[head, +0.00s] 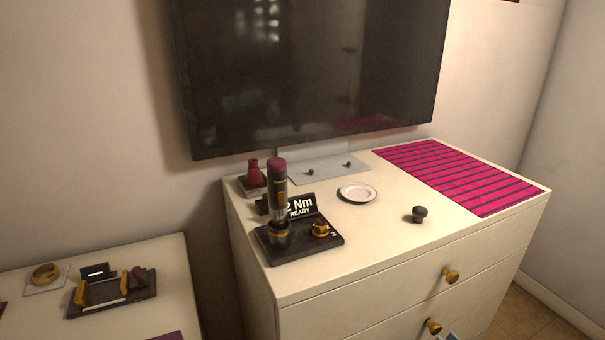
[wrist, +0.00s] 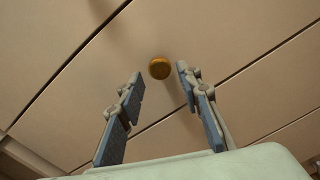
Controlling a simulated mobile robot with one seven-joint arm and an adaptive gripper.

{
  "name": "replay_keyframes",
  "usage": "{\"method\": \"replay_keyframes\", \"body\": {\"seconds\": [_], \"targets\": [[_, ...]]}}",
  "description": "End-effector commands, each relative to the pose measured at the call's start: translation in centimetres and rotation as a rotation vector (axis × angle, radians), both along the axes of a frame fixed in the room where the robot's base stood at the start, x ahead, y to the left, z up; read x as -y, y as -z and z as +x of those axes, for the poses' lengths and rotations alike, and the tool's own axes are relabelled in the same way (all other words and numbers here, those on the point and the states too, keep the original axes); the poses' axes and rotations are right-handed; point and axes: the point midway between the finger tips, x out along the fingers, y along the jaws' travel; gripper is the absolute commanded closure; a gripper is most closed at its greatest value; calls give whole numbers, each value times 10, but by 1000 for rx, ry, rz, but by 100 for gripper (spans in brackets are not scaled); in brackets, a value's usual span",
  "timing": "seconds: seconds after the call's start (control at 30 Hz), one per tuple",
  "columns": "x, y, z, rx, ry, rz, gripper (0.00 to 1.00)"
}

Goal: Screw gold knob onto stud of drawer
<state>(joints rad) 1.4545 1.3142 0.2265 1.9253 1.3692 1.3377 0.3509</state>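A gold knob (head: 451,275) sits on the upper drawer front of the white dresser (head: 370,290). A second gold knob (head: 433,326) is on the drawer front below. In the wrist view one gold knob (wrist: 160,67) shows face-on against a drawer front, between and beyond the fingertips. My gripper (wrist: 159,73) is open and empty, with one finger either side of that knob in the picture. A grey-blue tip of it shows at the bottom edge of the head view, by the lower knob. Any stud is hidden, and I cannot tell whether the knob is seated.
On the dresser top are a black tray (head: 337,246) with an upright driver (head: 278,190) and a gold piece (head: 320,228), a white dish (head: 357,193), a black knob (head: 419,213) and a pink striped mat (head: 455,172). A side table (head: 150,315) stands left.

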Motion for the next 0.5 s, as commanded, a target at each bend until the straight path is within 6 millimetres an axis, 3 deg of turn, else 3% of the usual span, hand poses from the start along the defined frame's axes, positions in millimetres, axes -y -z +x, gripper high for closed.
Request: {"method": "replay_keyframes", "body": {"seconds": [0.23, 0.5], "targets": [[0, 1, 0, 46, -1, -110, 68], [0, 1, 0, 153, -1, -369, 68]]}}
